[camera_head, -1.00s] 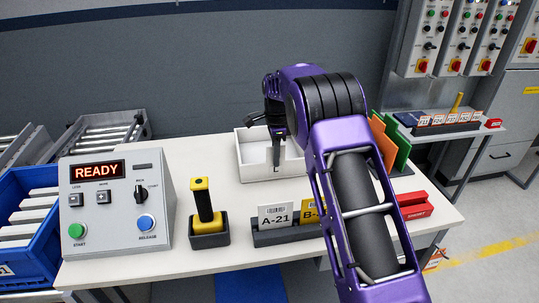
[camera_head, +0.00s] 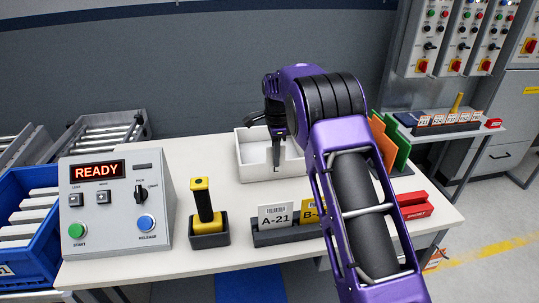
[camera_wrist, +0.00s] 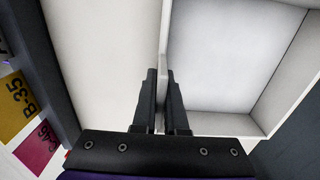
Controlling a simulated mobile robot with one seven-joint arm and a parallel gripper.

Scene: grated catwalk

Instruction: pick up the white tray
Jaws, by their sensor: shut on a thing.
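The white tray (camera_head: 256,172) is an open shallow box on the white table, behind the row of label cards. My gripper (camera_head: 276,160) reaches down to its near wall from above. In the wrist view my gripper (camera_wrist: 162,100) has its two black fingers on either side of the thin wall of the white tray (camera_wrist: 165,50), shut on it. The tray's inside floor shows to the right of that wall and looks empty. My purple arm hides the tray's right part in the head view.
A control box reading READY (camera_head: 118,205) and a yellow-black handled tool in a holder (camera_head: 208,215) stand at the left front. A card rack (camera_head: 285,235) lies in front of the tray. Orange and green panels (camera_head: 390,145) stand right. The table's left back is clear.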

